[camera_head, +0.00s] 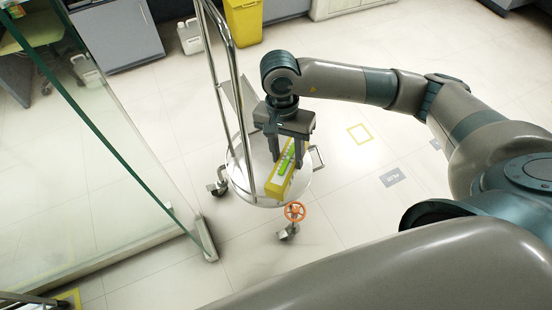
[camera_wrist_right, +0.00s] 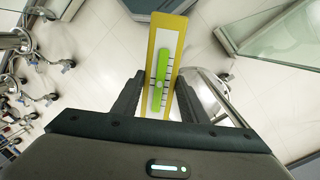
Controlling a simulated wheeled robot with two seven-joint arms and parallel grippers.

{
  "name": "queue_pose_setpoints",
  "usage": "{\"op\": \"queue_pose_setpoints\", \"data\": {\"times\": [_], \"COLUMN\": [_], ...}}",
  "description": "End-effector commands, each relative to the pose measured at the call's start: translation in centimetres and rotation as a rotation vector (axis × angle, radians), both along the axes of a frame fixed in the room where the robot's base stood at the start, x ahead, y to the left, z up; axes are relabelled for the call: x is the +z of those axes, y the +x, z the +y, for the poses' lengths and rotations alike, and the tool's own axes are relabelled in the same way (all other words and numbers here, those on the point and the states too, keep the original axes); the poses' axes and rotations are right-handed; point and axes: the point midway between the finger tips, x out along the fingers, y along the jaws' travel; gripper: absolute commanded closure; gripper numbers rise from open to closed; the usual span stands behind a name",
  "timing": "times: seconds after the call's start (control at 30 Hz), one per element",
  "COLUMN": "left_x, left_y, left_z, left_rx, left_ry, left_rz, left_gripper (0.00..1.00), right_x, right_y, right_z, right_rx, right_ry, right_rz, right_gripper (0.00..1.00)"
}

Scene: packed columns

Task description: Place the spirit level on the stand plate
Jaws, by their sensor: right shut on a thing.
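The spirit level is a yellow bar (camera_head: 276,185) with a white face and a bright green vial. My right gripper (camera_head: 286,160) is shut on it, with one finger on each side. In the right wrist view the level (camera_wrist_right: 161,62) lies lengthwise between the two dark fingers, its far end reaching past them. In the head view the level appears over the round pale stand plate (camera_head: 243,178), towards its right front part. I cannot tell whether it touches the plate. The level and gripper hide part of the plate. My left gripper is not in view.
The stand has casters and an orange handwheel (camera_head: 294,211) at its front. A tall chrome rail (camera_head: 222,80) rises close to the left of my gripper. A glass panel (camera_head: 90,150) stands further left. A yellow bin (camera_head: 243,22) is behind.

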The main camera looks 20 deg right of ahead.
Motion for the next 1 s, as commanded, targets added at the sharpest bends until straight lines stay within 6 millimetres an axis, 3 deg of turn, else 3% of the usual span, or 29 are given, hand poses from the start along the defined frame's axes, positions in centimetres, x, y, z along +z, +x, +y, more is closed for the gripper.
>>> {"op": "queue_pose_setpoints", "data": {"times": [0.2,0.4,0.6,1.0], "left_x": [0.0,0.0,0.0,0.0], "left_y": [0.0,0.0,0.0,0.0], "left_z": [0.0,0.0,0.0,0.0], "left_rx": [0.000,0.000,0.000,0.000], "left_ry": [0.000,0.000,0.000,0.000], "left_rz": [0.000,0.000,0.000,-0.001], "left_gripper": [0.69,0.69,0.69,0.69], "right_x": [-1.6,-2.6,-3.0,-3.0], "right_y": [-1.0,-1.6,-1.8,-1.8], "right_z": [0.1,0.0,-0.1,-0.1], "right_rx": [0.447,0.730,0.837,0.842], "right_ry": [0.000,0.002,0.002,0.003], "right_rz": [0.000,0.000,0.000,0.000], "right_gripper": [0.89,0.89,0.89,0.89]}}
